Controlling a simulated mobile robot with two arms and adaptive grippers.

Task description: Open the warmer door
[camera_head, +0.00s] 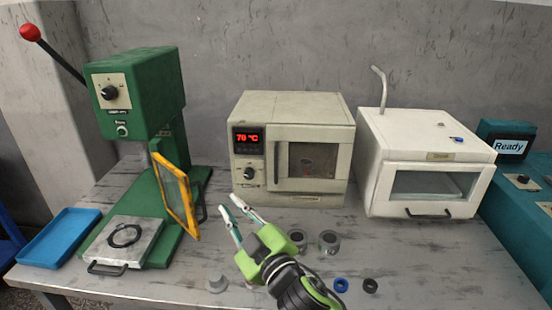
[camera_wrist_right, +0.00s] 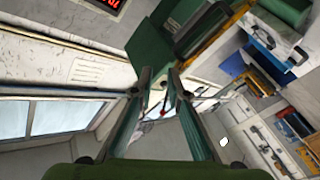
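The warmer (camera_head: 310,105) is a beige box in the middle of the table in the head view, with a red display reading 70 °C and a black knob. Its windowed door (camera_head: 332,182) is closed, with an upright handle (camera_head: 276,163) on the door's left side. My right gripper (camera_head: 228,204) is in front of the warmer, low and left of the handle, with its fingers apart and nothing seen between them. In the right wrist view, the gripper (camera_wrist_right: 160,78) shows its two fingertips apart, with the warmer front (camera_wrist_right: 85,62) on the left. My left gripper is out of view.
A green press (camera_head: 140,90) with a yellow frame (camera_head: 176,195) stands to the left. A white cabinet (camera_head: 425,140) stands right of the warmer. Metal cylinders (camera_head: 328,241) and small rings (camera_head: 341,285) lie right of my right gripper. A blue tray (camera_head: 58,237) is far left.

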